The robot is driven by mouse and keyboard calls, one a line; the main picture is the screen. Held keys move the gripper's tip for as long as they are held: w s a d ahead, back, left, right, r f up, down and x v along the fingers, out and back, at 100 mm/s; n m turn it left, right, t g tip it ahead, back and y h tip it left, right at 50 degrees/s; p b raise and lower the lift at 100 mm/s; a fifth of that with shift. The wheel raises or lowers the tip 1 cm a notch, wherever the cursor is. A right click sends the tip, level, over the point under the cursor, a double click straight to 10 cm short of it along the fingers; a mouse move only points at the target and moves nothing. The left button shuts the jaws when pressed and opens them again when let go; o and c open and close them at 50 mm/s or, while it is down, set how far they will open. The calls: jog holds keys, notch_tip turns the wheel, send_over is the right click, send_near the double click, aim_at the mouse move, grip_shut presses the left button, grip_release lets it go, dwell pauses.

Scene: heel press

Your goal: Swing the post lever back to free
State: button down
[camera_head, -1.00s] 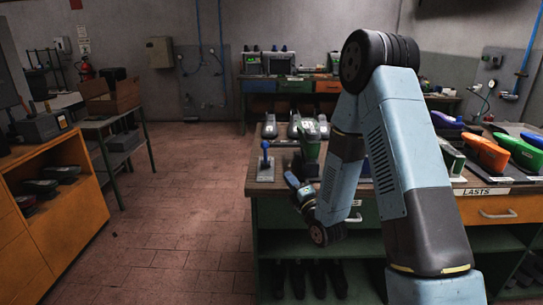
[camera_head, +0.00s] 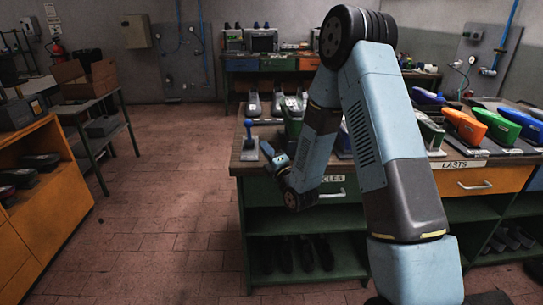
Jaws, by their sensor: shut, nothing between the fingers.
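The post lever (camera_head: 249,133) is a blue upright handle on a small grey base plate, at the left end of the near bench top. It looks about upright. My gripper (camera_head: 267,149) is just right of the lever and a little lower in the picture, small and dark at the end of my bent arm. It is shut and holds nothing. I cannot tell whether its tips touch the lever.
The near bench (camera_head: 290,193) has green and orange drawers. Coloured lasts (camera_head: 465,126) lie at the right. An orange cabinet (camera_head: 45,205) is at the left. The tiled floor between is clear.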

aim_at(250, 127)
jog(key=x, duration=0.8)
jog(key=shift+w+a+r, duration=0.1)
jog(key=shift+w+a, duration=0.1)
jog(key=shift+w, duration=0.05)
